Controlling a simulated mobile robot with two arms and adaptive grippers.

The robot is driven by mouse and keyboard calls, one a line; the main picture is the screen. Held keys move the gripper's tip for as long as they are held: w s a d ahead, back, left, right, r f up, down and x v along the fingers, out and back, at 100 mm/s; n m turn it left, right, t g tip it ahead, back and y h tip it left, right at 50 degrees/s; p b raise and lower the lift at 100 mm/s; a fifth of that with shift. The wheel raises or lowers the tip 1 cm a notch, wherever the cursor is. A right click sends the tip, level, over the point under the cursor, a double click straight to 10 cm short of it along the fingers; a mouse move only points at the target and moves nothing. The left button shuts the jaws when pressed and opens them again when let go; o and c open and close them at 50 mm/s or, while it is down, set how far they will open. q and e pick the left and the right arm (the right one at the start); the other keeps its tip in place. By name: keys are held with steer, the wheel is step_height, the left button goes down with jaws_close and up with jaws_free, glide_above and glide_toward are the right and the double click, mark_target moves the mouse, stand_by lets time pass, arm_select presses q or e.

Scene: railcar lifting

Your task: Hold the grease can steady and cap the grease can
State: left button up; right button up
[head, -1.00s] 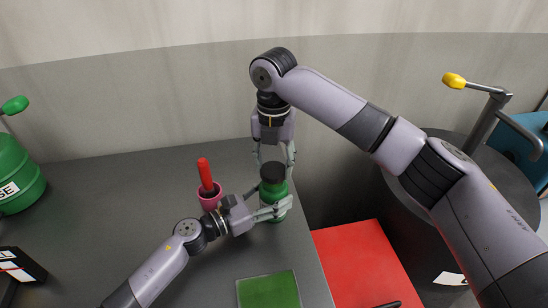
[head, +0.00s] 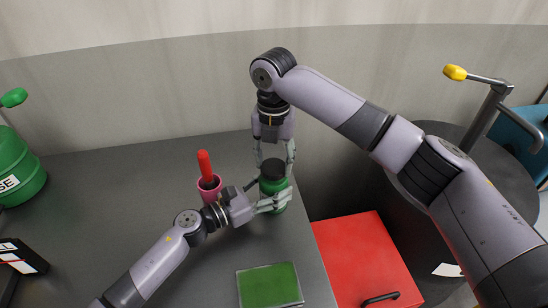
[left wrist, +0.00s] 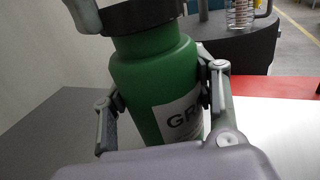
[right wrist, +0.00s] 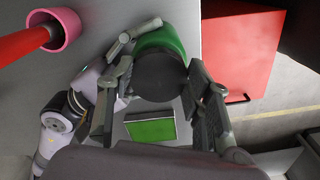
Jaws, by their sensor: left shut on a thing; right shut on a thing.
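The green grease can (head: 275,190) stands upright on the dark tabletop near its right edge. My left gripper (head: 274,204) is shut around its body from the left; in the left wrist view the fingers flank the can (left wrist: 150,82), whose label is partly covered. The black cap (head: 273,170) is at the can's top, and my right gripper (head: 275,160) is shut on it from above. In the right wrist view the cap (right wrist: 160,76) lies between the fingers and hides the can's mouth. I cannot tell whether it is fully seated.
A pink cup (head: 208,190) with a red-handled tool (head: 204,165) stands close to the left of the can. A green pad (head: 269,286) lies in front. A red box (head: 366,262) is beyond the table's right edge. A green drum (head: 18,170) stands at far left.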

arm_select(q)
jaws_close()
arm_select(e)
steer(key=shift+f, duration=0.55)
